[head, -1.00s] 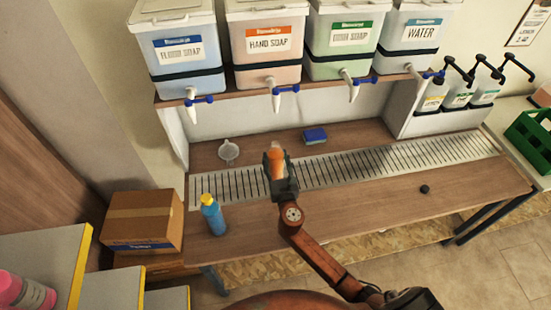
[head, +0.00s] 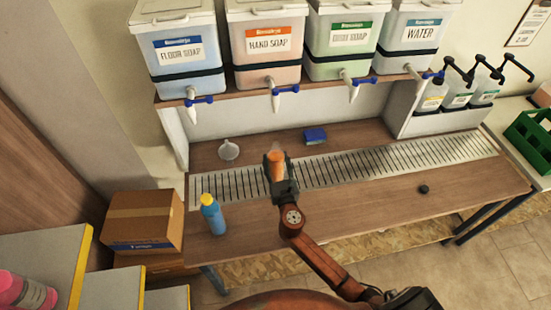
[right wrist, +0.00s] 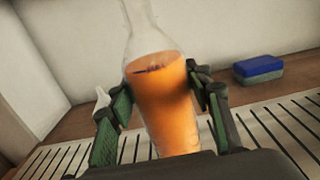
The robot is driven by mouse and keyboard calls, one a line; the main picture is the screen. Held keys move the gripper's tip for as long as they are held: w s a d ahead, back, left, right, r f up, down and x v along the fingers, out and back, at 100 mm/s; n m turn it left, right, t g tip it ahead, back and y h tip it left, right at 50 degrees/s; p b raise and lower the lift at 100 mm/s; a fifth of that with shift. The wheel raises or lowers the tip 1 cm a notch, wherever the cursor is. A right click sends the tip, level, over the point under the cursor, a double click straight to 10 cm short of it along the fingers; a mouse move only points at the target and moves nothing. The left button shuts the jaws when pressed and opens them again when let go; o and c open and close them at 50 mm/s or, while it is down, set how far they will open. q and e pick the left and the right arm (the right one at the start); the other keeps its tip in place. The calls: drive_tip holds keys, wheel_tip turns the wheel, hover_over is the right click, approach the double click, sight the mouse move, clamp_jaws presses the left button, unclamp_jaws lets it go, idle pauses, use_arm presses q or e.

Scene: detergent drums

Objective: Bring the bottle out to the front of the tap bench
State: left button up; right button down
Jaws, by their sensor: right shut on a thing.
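A clear bottle (right wrist: 160,98) with orange liquid inside is between the fingers of my right gripper (right wrist: 158,95) in the right wrist view. The gripper is shut on it. In the head view the bottle (head: 275,158) is mostly hidden behind my right gripper (head: 280,170), over the drain grate. It is below and in front of the hand soap tap. My left gripper is not in view.
A blue bottle with a yellow cap (head: 213,216) stands on the front strip at the left. A small black cap (head: 423,189) lies on the strip at the right. A funnel (head: 229,150) and a blue sponge (head: 315,136) lie behind the grate. The middle front is free.

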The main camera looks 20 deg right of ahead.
drive_tip(key=shift+p+v, duration=1)
drive_tip(key=shift+v, duration=3.5)
use_arm(q)
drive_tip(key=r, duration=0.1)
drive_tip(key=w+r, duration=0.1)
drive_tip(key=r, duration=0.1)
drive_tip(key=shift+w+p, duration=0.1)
drive_tip(key=shift+p, duration=0.3)
use_arm(e)
approach(278, 167)
drive_tip(key=v, duration=0.4)
drive_tip(key=c, duration=0.9)
unclamp_jaws()
drive_tip(key=shift+w, duration=0.1)
drive_tip(key=shift+c, duration=0.2)
drive_tip(key=shift+f, duration=0.1)
drive_tip(key=v, duration=1.2)
drive_tip(key=shift+d, duration=0.1)
